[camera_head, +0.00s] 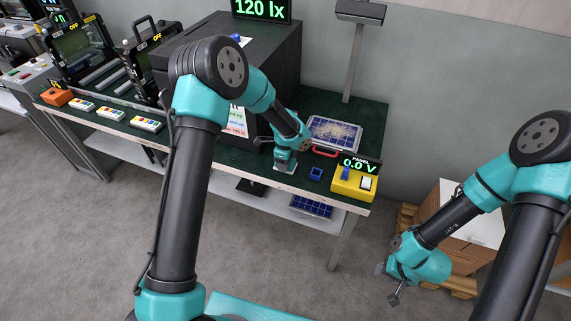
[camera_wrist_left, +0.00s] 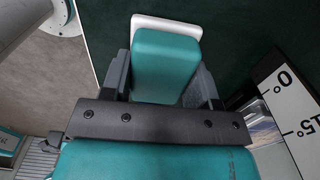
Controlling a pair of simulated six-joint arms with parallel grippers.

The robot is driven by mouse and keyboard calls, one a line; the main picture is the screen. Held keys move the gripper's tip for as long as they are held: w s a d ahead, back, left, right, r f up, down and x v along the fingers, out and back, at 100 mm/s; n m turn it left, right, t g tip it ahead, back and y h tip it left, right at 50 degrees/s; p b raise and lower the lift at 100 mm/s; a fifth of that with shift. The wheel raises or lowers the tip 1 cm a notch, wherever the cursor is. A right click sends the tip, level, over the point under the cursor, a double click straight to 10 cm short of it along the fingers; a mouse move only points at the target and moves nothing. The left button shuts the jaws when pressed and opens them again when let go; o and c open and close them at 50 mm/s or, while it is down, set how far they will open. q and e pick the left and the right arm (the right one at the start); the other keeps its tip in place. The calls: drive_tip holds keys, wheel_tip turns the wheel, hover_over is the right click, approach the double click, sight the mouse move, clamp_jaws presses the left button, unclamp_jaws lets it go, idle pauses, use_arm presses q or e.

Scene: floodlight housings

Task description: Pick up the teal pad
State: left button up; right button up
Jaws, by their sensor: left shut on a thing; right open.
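The teal pad (camera_wrist_left: 165,68) lies between the fingers of my left gripper (camera_wrist_left: 163,85) in the left wrist view, with a white layer (camera_wrist_left: 166,25) showing at its far end. The left gripper is shut on it. In the head view my left gripper (camera_head: 285,168) is low at the front edge of the dark green bench (camera_head: 258,165), and a white edge shows beneath it. I cannot tell whether the pad touches the bench. My right gripper (camera_head: 395,292) is open and empty, off the bench above the floor.
A yellow panel meter box (camera_head: 353,183) reading 0.0 V, a small blue square part (camera_head: 316,173), a red handle (camera_head: 325,152) and a solar panel (camera_head: 334,132) are right of the left gripper. A large black box (camera_head: 225,75) stands behind it.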

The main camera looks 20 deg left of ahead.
use_arm(q)
drive_tip(key=shift+r, duration=0.1)
drive_tip(key=shift+r, duration=0.45)
wheel_tip(320, 180, up, 3)
drive_tip(key=shift+f, duration=0.1)
drive_tip(key=s+d+r, duration=0.1)
drive_tip(key=s+d, duration=0.3)
drive_tip(key=s, duration=1.1)
drive_tip(key=shift+s+d, duration=0.15)
drive_tip(key=shift+s, duration=0.1)
